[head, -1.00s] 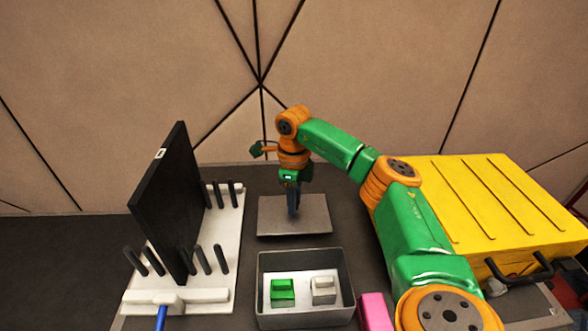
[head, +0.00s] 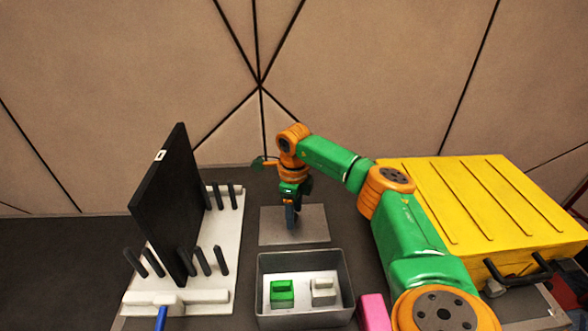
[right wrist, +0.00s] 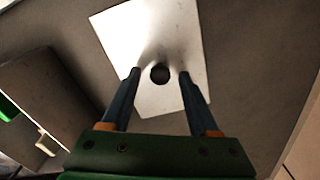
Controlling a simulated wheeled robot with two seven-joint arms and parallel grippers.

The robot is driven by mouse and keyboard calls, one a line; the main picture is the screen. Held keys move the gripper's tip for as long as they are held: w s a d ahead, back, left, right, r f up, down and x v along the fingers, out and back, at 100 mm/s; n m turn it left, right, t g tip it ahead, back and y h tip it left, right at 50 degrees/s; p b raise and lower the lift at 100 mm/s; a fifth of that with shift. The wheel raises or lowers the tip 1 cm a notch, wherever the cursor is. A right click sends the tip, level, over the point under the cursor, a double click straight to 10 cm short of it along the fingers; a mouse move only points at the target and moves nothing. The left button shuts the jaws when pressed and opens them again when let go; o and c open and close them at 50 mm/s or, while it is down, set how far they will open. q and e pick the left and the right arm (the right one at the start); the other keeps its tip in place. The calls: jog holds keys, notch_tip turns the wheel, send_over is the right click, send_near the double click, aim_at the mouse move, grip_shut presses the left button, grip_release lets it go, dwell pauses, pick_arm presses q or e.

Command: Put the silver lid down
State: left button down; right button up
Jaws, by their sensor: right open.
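The silver lid (head: 314,228) lies flat on the dark table, just behind the open grey box (head: 303,257). My right gripper (head: 291,220) is above the lid, pointing down. In the right wrist view, the lid (right wrist: 122,40) is bright, with a round dark knob (right wrist: 160,75) near its middle. The right gripper's fingers (right wrist: 160,72) are apart on either side of the knob, with gaps between them and it. My left gripper is out of view.
The box holds a green block (head: 283,293) and a white block (head: 323,292). A black panel (head: 170,205) stands in a white pegged rack (head: 228,225) on the left. A yellow case (head: 480,205) is on the right, and a pink object (head: 374,314) is at the front.

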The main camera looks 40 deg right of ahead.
notch_tip(320, 180, up, 12)
jog(key=shift+p, duration=0.35)
jog(key=shift+r, duration=0.1)
